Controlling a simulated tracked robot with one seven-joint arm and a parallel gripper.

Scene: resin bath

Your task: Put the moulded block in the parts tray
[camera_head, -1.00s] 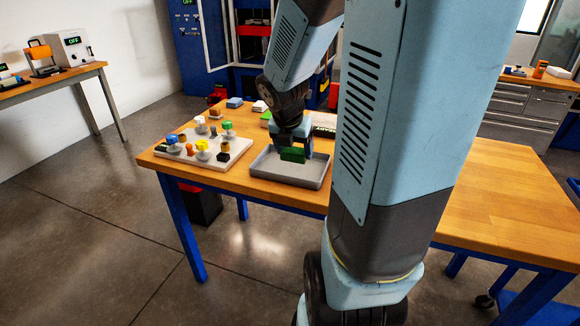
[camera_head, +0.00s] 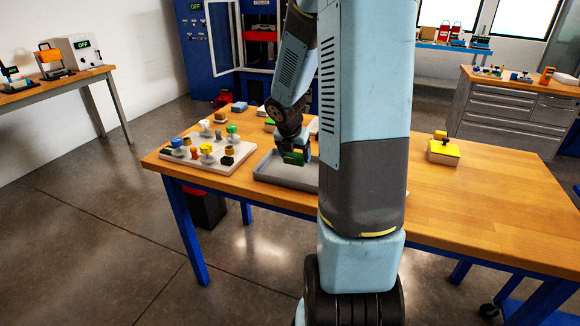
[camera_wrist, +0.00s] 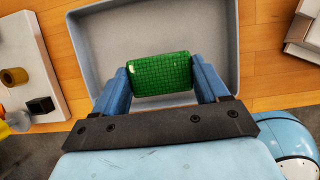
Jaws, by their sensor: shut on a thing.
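The moulded block (camera_wrist: 161,75) is green with a grid-like surface. My gripper (camera_wrist: 161,82) is shut on it, one blue finger on each side. In the head view my gripper (camera_head: 296,156) holds the green block (camera_head: 293,158) over the grey parts tray (camera_head: 268,174). The wrist view shows the tray (camera_wrist: 83,50) behind and around the block, with its rim on three sides. I cannot tell whether the block touches the tray floor. My arm hides the tray's right part in the head view.
A white board (camera_head: 225,163) with several coloured knobs and pieces stands left of the tray. A yellow-topped box (camera_head: 444,151) sits on the right of the wooden table (camera_head: 480,200), where much surface is clear. Small items lie behind the tray, including a blue block (camera_head: 239,107).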

